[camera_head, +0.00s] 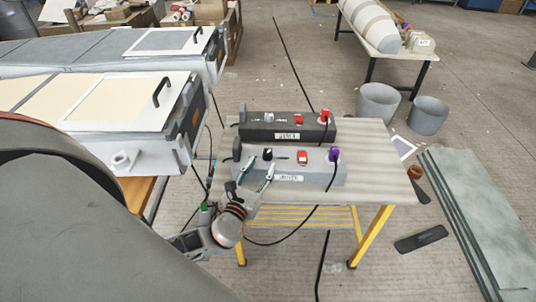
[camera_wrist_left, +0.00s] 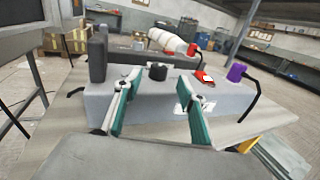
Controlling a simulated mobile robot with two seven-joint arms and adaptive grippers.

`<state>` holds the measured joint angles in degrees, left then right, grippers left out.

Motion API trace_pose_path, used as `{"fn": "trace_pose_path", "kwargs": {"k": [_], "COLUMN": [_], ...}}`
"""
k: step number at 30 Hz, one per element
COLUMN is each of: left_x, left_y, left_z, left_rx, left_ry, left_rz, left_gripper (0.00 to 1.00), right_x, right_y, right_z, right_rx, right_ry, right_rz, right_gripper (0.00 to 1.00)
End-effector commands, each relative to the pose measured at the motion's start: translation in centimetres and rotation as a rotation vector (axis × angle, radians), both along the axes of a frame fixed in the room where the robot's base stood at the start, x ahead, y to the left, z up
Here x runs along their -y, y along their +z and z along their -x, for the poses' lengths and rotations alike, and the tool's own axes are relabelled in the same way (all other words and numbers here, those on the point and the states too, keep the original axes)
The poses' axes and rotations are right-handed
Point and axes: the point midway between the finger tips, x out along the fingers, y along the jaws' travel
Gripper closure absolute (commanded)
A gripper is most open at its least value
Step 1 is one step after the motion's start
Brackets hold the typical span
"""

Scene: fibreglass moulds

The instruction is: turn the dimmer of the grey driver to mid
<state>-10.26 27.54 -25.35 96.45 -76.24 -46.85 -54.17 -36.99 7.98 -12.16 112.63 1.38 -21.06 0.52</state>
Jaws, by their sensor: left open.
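The grey driver (camera_head: 290,178) is a long box on the small table. It has a black dimmer knob (camera_head: 267,153), a red switch (camera_head: 303,157) and a purple plug (camera_head: 334,154) on top. My left gripper (camera_head: 257,170) is open at the front of the driver, near the knob. In the left wrist view the knob (camera_wrist_left: 157,72) appears between the two spread green-padded fingers (camera_wrist_left: 159,80), with a gap on each side. I cannot tell how far the fingertips are from it in depth. The knob's setting is too small to read. My right gripper is not in view.
A black driver (camera_head: 285,132) with a red switch and red plug lies right behind the grey one. A black cable hangs from the purple plug over the table's front. White moulds (camera_head: 130,150) stand at the left. The table's right end (camera_head: 375,175) is clear.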

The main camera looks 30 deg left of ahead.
Motion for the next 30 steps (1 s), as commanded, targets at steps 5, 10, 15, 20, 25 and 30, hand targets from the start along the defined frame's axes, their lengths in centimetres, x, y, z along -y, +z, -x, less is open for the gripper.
{"fn": "trace_pose_path", "kwargs": {"k": [5,10,15,20,25,30], "left_x": [-0.6,-0.9,-1.1,-1.2,-1.2,-1.1], "left_y": [0.2,0.1,0.0,0.0,0.0,0.0], "left_z": [-2.9,-4.9,-5.8,-5.8,-5.8,-5.8], "left_rx": [0.003,0.001,0.0,-0.001,-0.001,0.0], "left_ry": [0.0,-0.001,0.0,0.0,0.0,-0.001], "left_rz": [-0.001,0.002,0.002,0.002,0.002,0.003], "left_gripper": [0.59,0.59,0.59,0.59,0.8,0.98], "right_x": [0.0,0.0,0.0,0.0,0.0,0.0], "right_y": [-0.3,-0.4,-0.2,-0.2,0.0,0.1], "right_z": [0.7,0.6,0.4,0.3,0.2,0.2], "right_rx": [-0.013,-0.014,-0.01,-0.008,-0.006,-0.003], "right_ry": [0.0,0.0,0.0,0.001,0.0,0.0], "right_rz": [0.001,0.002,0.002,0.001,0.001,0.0], "right_gripper": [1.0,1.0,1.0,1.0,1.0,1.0]}}
